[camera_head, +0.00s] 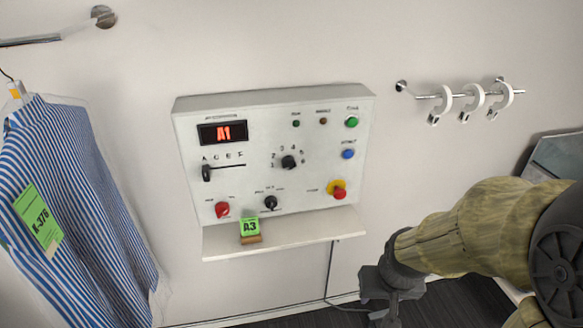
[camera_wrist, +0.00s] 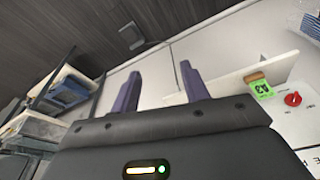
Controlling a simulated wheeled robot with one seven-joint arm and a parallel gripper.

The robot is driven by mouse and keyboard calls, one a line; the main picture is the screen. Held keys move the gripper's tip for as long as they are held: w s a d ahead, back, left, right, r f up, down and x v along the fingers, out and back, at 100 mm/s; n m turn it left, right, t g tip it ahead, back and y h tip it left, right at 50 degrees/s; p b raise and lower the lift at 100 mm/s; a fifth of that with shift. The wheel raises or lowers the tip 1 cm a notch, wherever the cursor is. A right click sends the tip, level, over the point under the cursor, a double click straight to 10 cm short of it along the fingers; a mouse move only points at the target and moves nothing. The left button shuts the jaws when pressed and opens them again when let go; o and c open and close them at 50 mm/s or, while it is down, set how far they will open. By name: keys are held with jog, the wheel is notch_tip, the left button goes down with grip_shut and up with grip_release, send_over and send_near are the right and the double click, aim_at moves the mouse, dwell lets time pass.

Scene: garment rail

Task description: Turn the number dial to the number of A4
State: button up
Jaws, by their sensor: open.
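The number dial (camera_head: 289,162) is a black round knob on the white control panel (camera_head: 190,150), with numbers printed in an arc around it. I cannot tell for sure which number it points to. The panel's display (camera_head: 223,133) reads A1 in red. A black letter slider (camera_head: 207,173) sits at the left end of its slot, near the letter A. My gripper (camera_head: 378,298) hangs at the lower right, below and right of the panel, apart from the dial. In the wrist view my gripper (camera_wrist: 160,90) has its two fingers spread, with nothing between them.
A green A3 card (camera_head: 250,227) stands in a holder on the shelf (camera_head: 310,232) under the panel. A striped shirt (camera_head: 75,190) hangs at left. White rings (camera_head: 474,98) hang on a rail at right. A red-yellow button (camera_head: 338,189) is right of the dial. Space before the panel is clear.

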jog(key=shift+o, duration=0.9)
jog(key=shift+w, duration=0.3)
jog(key=w+n+t+y+b, duration=0.25)
jog(key=w+n+t, duration=0.75)
jog(key=w, duration=0.9)
jog(key=w+a+r+n+t+y+b, duration=0.1)
jog(key=w+a+r+n+y, duration=0.3)
jog(key=a+n+y, duration=0.5)
jog(key=shift+w+n+b, duration=0.25)
jog(key=shift+n+b, duration=0.5)
jog(key=shift+n, duration=2.65)
jog(key=shift+a+r, duration=0.1)
jog(key=shift+a, duration=0.1)
